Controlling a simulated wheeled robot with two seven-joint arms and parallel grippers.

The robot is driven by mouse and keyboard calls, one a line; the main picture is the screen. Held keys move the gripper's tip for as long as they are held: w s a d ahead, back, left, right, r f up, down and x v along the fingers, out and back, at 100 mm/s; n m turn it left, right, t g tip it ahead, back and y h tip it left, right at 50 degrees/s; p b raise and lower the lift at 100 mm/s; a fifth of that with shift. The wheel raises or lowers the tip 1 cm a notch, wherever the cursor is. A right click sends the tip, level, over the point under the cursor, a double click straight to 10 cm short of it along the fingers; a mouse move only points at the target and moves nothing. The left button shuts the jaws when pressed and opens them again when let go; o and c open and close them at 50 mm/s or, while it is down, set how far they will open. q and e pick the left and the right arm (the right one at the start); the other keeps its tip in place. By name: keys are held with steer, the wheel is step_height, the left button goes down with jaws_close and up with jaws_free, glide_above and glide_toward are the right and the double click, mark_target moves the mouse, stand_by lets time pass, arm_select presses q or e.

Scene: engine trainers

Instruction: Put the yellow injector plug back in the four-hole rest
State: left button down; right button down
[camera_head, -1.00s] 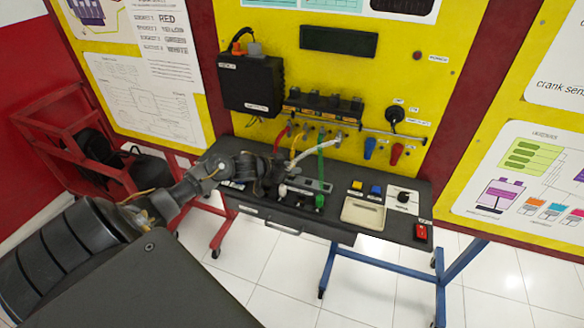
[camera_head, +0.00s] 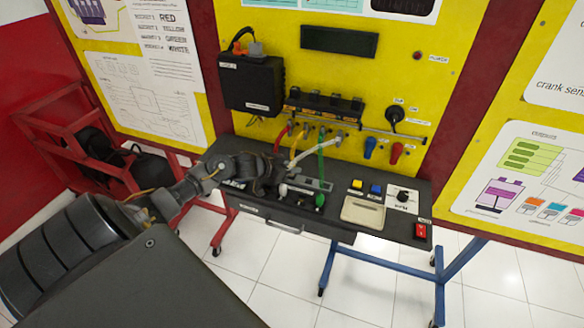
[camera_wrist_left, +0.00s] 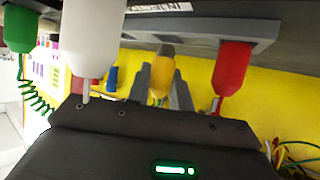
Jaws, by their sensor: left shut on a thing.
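My left gripper (camera_head: 266,182) is over the left part of the desk panel in the head view. In the left wrist view, its two grey fingers (camera_wrist_left: 161,88) are shut on the yellow injector plug (camera_wrist_left: 160,76). The plug's dark end points toward the grey four-hole rest (camera_wrist_left: 200,30); I cannot tell whether it is inside a hole. The red plug (camera_wrist_left: 232,68), white plug (camera_wrist_left: 92,40) and green plug (camera_wrist_left: 19,28) are beside it. In the head view the white plug (camera_head: 283,189) and green plug (camera_head: 320,200) show, while my gripper hides the yellow one.
Cables run from the plugs up to the injector row (camera_head: 325,106) on the yellow board. A tan tray (camera_head: 363,213), buttons, a dial (camera_head: 403,196) and a red switch (camera_head: 420,230) occupy the right of the desk. A black box (camera_head: 251,84) hangs above my gripper.

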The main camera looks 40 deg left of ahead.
arm_select(q)
steer(key=shift+f+b, duration=0.35)
steer(key=shift+f, duration=0.25)
stand_by(0.3)
steer(key=c, duration=1.5)
jaws_free()
steer(key=shift+s, duration=0.1)
steer(key=s+r+p, duration=0.1)
steer(key=p, duration=0.2)
steer(key=shift+s+a+r, duration=0.25)
steer(key=shift+s+r, duration=0.1)
steer(key=shift+r, duration=0.05)
steer(key=shift+p+v, duration=0.95)
steer(key=shift+p, duration=0.05)
steer(key=shift+s+r, duration=0.2)
